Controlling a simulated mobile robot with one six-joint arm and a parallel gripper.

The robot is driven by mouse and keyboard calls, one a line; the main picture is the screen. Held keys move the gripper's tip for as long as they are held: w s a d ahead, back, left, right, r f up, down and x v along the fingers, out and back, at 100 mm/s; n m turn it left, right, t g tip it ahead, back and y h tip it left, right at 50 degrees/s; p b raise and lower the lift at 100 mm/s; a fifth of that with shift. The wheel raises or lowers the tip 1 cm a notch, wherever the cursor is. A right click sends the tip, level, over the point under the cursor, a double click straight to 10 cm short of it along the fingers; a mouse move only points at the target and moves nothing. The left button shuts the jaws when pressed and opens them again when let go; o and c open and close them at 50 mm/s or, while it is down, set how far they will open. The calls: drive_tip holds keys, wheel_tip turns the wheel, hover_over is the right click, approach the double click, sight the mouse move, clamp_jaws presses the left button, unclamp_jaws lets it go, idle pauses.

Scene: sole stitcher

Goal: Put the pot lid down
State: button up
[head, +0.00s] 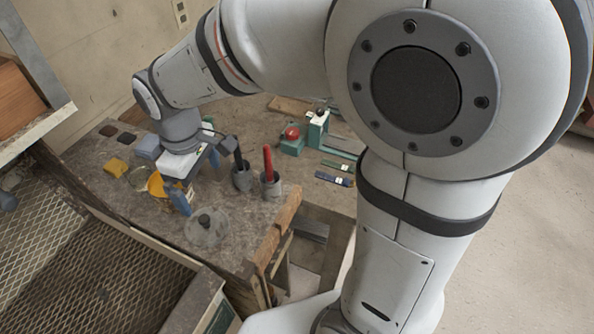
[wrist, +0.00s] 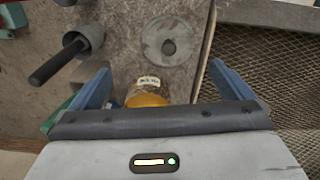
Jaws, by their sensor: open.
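The pot lid, a round grey disc with a dark knob (head: 206,226), lies flat on the grey worktable near its front edge, left of the wooden vise-like edge. It also shows in the wrist view (wrist: 158,47), beyond my fingertips. My gripper (head: 196,180) is open above the table, behind the lid in the head view. In the wrist view its blue fingers (wrist: 160,68) are spread wide, with nothing held between them. A yellow-orange labelled jar (wrist: 147,98) shows low between the fingers and is partly hidden by my gripper's body.
Two grey cups hold a black-handled tool (head: 242,178) and a red-handled tool (head: 270,185), right of my gripper. A yellow block (head: 116,168) lies at the left. A mesh surface (head: 60,260) borders the table. A red-and-green device (head: 293,138) stands at the back.

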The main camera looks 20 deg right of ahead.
drive_tip(key=s+d+r+m+t, duration=0.1)
drive_tip(key=s+d+m, duration=0.3)
drive_tip(key=d, duration=0.6)
drive_tip(key=s+d+r+m+t, duration=0.2)
drive_tip(key=s+d+m, duration=0.2)
drive_tip(key=d+m, duration=0.3)
drive_tip(key=shift+d+r, duration=0.3)
drive_tip(key=shift+d, duration=1.8)
drive_tip(key=shift+s, duration=0.1)
drive_tip(key=shift+c, duration=0.3)
